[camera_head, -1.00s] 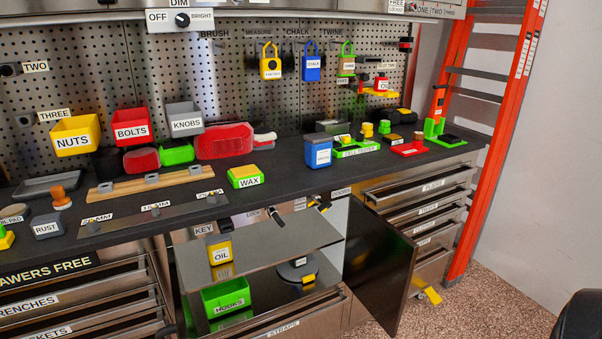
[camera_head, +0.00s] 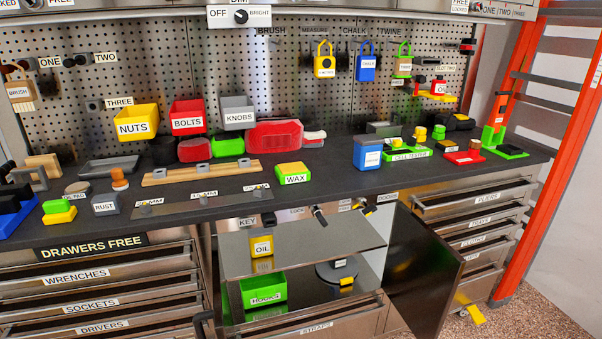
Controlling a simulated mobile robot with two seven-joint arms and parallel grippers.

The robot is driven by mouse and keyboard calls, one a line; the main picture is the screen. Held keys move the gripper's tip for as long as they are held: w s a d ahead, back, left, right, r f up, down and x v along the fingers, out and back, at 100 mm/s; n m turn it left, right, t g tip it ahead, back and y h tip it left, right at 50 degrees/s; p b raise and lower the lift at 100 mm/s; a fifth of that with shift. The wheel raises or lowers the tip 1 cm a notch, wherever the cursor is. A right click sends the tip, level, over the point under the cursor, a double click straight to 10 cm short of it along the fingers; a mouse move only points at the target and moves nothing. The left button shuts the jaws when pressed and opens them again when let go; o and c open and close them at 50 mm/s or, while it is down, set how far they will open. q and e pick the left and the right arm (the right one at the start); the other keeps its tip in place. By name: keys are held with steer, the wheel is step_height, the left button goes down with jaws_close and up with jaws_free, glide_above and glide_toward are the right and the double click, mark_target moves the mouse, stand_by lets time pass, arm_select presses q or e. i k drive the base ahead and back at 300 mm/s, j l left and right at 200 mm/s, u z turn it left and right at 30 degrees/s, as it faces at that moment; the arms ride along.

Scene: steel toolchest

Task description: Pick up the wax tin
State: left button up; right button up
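The wax tin (camera_head: 293,174) is a small green box with a yellow top and a white WAX label. It sits upright on the dark worktop (camera_head: 330,182), near the front edge and right of the wooden rail. Nothing covers it. Neither of my grippers shows in the head view.
A blue box (camera_head: 367,153) and a green cell tester tray (camera_head: 408,154) stand right of the tin. A wooden rail (camera_head: 200,172) and a metal strip (camera_head: 200,200) lie to its left. Below, an open cabinet door (camera_head: 423,270) sticks out. Worktop around the tin is clear.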

mark_target(295, 172)
steer(key=l+u, duration=0.1)
steer(key=u, duration=1.7)
steer(key=l, duration=0.45)
steer(key=k+l, duration=0.15)
steer(key=l, duration=0.35)
steer(key=u, duration=0.05)
